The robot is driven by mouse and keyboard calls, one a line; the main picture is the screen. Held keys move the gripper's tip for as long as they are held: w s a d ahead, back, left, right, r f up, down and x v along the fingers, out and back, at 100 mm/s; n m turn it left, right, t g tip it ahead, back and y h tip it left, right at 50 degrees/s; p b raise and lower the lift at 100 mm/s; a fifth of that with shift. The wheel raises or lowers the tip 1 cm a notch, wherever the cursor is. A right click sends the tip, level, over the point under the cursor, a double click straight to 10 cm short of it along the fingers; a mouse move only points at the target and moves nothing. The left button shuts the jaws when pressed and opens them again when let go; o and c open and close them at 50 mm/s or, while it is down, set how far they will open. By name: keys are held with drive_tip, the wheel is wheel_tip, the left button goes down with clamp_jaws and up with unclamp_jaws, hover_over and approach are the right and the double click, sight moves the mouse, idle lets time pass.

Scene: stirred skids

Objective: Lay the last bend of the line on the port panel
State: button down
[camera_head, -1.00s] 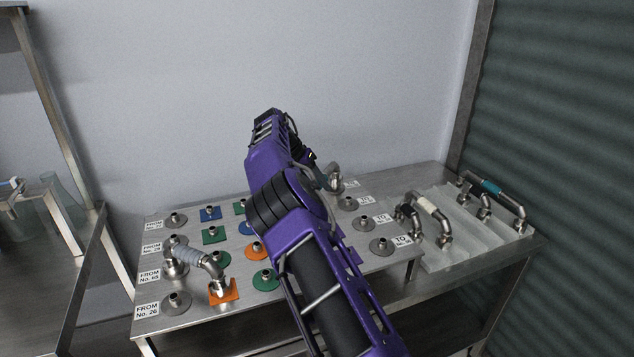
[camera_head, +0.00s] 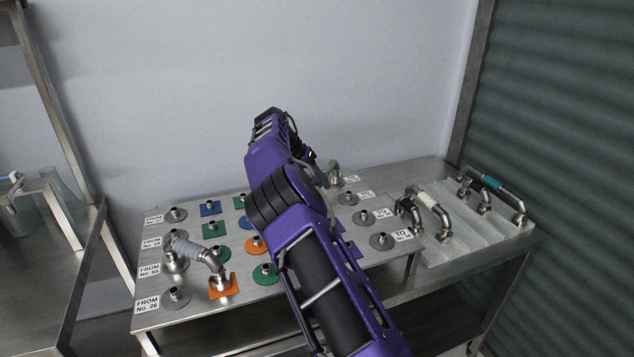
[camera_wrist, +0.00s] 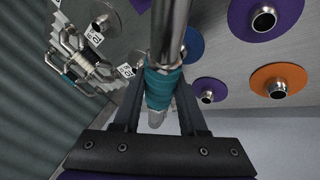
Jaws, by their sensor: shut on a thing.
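My gripper (camera_wrist: 160,88) is shut on a metal pipe bend around its teal sleeve (camera_wrist: 163,84). The bend's steel tube (camera_wrist: 171,30) runs up out of the wrist view. In the head view my arm hides the gripper and most of this bend; a steel elbow (camera_head: 334,173) shows beside the arm at the panel's far right. I cannot tell whether its ends touch ports. On the port panel (camera_head: 205,312), a grey-sleeved bend (camera_head: 187,248) spans from the No. 65 port to an orange square port (camera_head: 223,289). An orange port (camera_wrist: 278,82) shows in the wrist view.
A ribbed rack (camera_head: 455,262) at the right holds a white-sleeved bend (camera_head: 428,200), a teal-sleeved bend (camera_head: 492,184) and dark-sleeved bend (camera_head: 406,206). Several raised ports on coloured plates stand between the FROM and TO columns. A wall is behind.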

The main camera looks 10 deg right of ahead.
drive_tip(key=shift+c, duration=1.9)
unclamp_jaws()
drive_tip(key=shift+f, duration=0.1)
drive_tip(key=p+v, duration=0.4)
drive_tip(key=v, duration=1.3)
drive_tip(key=shift+s+p, duration=0.15)
drive_tip(key=shift+p, duration=0.25)
drive_tip(key=shift+a+r, duration=0.15)
drive_tip(key=shift+r, duration=0.15)
